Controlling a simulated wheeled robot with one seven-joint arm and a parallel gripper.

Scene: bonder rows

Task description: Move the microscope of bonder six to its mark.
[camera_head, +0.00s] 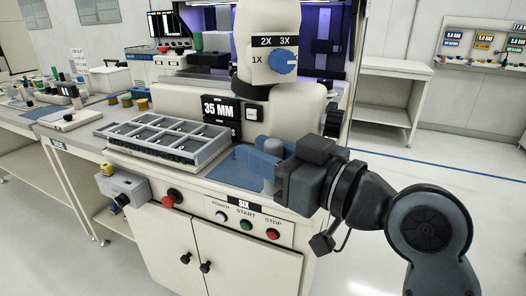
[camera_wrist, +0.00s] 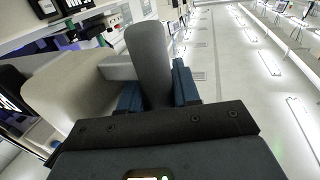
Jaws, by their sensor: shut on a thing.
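The microscope (camera_head: 268,45) of bonder six is a cream body with a blue knob marked 1X, 2X and 3X, above a dark collar. It stands upright over the bonder's cream housing (camera_head: 180,100). Bonder six (camera_head: 222,240) is a cream cabinet labelled SIX. My gripper (camera_head: 265,160) is in front of the housing, at the right of the bonder's top. In the wrist view its blue fingers (camera_wrist: 158,92) are shut on a thick grey bar (camera_wrist: 150,55), beside a cream rounded body. The head view hides the bar's lower joint. I cannot make out a mark.
A grey compartment tray (camera_head: 165,138) lies on the bonder's top left of a blue mat (camera_head: 234,168). A 35 MM sign (camera_head: 215,108) fronts the housing. Power, start and red stop buttons (camera_head: 272,234) sit below. Open floor (camera_head: 420,165) lies to the right.

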